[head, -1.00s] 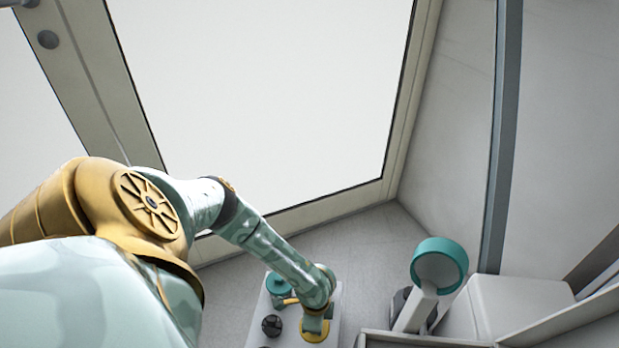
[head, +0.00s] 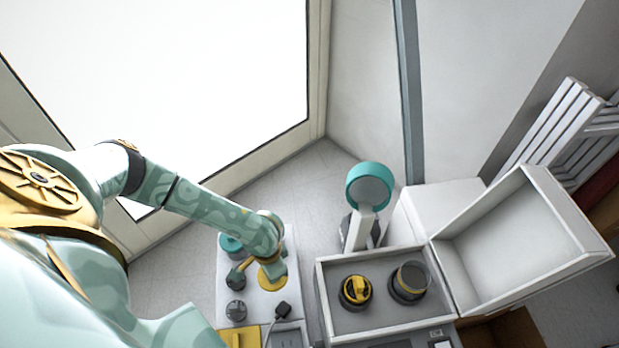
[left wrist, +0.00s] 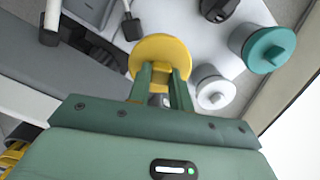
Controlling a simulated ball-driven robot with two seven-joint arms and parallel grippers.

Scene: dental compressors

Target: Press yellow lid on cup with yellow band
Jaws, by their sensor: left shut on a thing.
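My left gripper (head: 272,266) is shut on the yellow lid (head: 266,282) over the white board. In the left wrist view the fingers (left wrist: 160,75) grip the knob of this round yellow lid (left wrist: 150,50); whether it touches the board I cannot tell. My right gripper is not in view.
The white board (head: 285,305) also carries a teal lid (head: 231,243) and a dark knob (head: 236,310). A white lid (left wrist: 214,93) shows in the left wrist view. The grey case (head: 320,290) has raised walls and its lid (head: 520,240) open right. A teal round-headed device (head: 370,187) stands behind it.

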